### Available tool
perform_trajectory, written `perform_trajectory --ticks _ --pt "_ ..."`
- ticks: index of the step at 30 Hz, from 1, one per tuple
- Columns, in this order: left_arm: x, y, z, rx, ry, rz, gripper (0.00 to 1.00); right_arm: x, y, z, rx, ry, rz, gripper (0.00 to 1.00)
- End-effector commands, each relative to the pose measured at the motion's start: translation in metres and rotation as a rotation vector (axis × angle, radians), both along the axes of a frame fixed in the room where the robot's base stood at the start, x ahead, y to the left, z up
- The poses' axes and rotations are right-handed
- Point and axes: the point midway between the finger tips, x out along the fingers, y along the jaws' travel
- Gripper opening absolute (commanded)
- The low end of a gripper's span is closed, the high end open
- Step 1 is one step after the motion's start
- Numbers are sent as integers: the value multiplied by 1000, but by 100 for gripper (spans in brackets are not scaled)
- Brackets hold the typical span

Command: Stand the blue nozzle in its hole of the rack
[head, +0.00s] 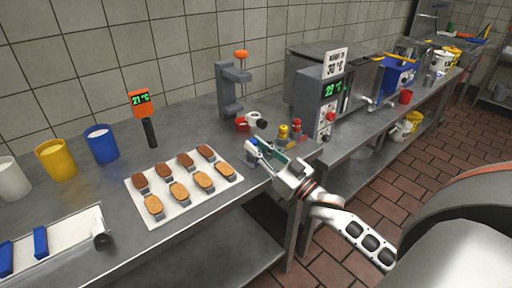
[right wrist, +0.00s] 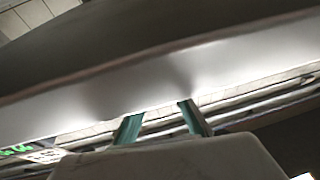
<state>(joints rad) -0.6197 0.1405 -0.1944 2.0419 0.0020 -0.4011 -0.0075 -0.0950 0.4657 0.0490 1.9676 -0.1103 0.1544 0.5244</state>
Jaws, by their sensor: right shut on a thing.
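My right gripper (head: 262,154) reaches over the bench at its front edge, just right of the cookie mat. It is shut on the blue nozzle (head: 254,142), of which only a small blue part shows at the fingertips. In the right wrist view the two teal fingers (right wrist: 162,122) show, but the nozzle cannot be made out. A yellow nozzle (head: 283,131) and a red nozzle (head: 297,130) stand upright just behind and to the right of the gripper. The rack and its holes are too small and covered to tell. My left gripper is not in view.
A white mat (head: 150,214) with several biscuit pieces lies left of the gripper. A grey stand (head: 228,92) with an orange knob is behind. A grey machine (head: 310,95) with a green display stands right of the nozzles. Yellow and blue cups (head: 101,147) are at left.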

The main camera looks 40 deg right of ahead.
Motion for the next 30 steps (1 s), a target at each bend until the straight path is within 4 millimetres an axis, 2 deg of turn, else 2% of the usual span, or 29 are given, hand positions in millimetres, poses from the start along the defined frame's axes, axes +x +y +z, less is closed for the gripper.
perform_trajectory --ticks 7,8,9,10,22,26,30 --pt "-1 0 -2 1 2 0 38 0 0 -2 1 -1 0 0" --pt "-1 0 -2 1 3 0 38 0 0 -2 1 -1 0 22" --pt "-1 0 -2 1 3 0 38 0 0 -2 1 -1 0 32" --pt "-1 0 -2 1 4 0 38 0 0 -2 1 -1 0 33" --pt "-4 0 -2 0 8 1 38 0 0 3 -1 -2 1 33" --pt "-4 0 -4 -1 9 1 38 -13 -3 -4 2 2 0 33" --pt "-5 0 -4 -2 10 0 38 -37 -8 -12 1 5 0 33"
